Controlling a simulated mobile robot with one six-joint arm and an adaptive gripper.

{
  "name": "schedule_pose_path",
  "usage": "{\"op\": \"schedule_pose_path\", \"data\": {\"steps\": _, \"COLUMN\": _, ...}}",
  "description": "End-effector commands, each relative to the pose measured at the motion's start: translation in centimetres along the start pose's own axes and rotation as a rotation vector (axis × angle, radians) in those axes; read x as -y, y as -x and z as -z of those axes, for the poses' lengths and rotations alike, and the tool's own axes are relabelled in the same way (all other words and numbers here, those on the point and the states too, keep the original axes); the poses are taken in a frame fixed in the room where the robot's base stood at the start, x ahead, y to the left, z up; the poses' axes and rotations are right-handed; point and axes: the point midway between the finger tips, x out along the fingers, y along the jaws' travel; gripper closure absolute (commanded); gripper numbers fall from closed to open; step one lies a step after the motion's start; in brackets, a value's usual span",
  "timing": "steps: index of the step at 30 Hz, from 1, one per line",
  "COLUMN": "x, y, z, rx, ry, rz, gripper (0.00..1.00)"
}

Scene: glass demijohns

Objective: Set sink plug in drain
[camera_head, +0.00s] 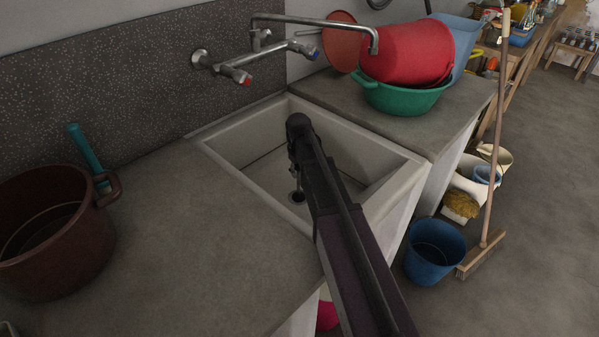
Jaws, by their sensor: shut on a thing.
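The white sink (385,188) is set between two grey worktops. Its drain (297,197) is a small dark round spot with a paler rim on the basin floor. My arm reaches in from the lower right, and my gripper (298,180) points down inside the basin, just above the drain in the picture. It is shut on a small dark thing, taken to be the sink plug, which is too small and dark to make out apart from the fingers. I cannot tell whether the plug touches the drain.
A wall tap (300,47) with a long spout hangs over the sink's back. A brown pot (55,235) stands on the left worktop. A green basin (400,97) with a red tub (405,52) is on the right worktop. A blue bucket (434,252) and broom stand on the floor.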

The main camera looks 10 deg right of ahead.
Motion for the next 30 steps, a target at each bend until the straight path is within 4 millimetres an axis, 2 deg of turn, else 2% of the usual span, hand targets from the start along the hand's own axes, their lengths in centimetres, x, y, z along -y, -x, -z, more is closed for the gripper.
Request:
{"op": "schedule_pose_path", "data": {"steps": 2, "x": 0.0, "y": -0.3, "z": 0.0, "rx": 0.000, "ry": 0.000, "rz": 0.000, "gripper": 1.00}}
{"op": "schedule_pose_path", "data": {"steps": 3, "x": 0.0, "y": -0.3, "z": 0.0, "rx": 0.000, "ry": 0.000, "rz": 0.000, "gripper": 0.55}}
{"op": "schedule_pose_path", "data": {"steps": 5, "x": 0.0, "y": -0.2, "z": 0.0, "rx": 0.000, "ry": 0.000, "rz": 0.000, "gripper": 0.37}}
{"op": "schedule_pose_path", "data": {"steps": 6, "x": 0.0, "y": -0.2, "z": 0.0, "rx": 0.000, "ry": 0.000, "rz": 0.000, "gripper": 0.25}}
{"op": "schedule_pose_path", "data": {"steps": 7, "x": 0.0, "y": -0.2, "z": 0.0, "rx": 0.000, "ry": 0.000, "rz": 0.000, "gripper": 0.21}}
{"op": "schedule_pose_path", "data": {"steps": 21, "x": 0.0, "y": -0.1, "z": 0.0, "rx": 0.000, "ry": 0.000, "rz": 0.000, "gripper": 0.21}}
{"op": "schedule_pose_path", "data": {"steps": 30, "x": 0.0, "y": 1.3, "z": 0.0, "rx": 0.000, "ry": 0.001, "rz": 0.000, "gripper": 0.21}}
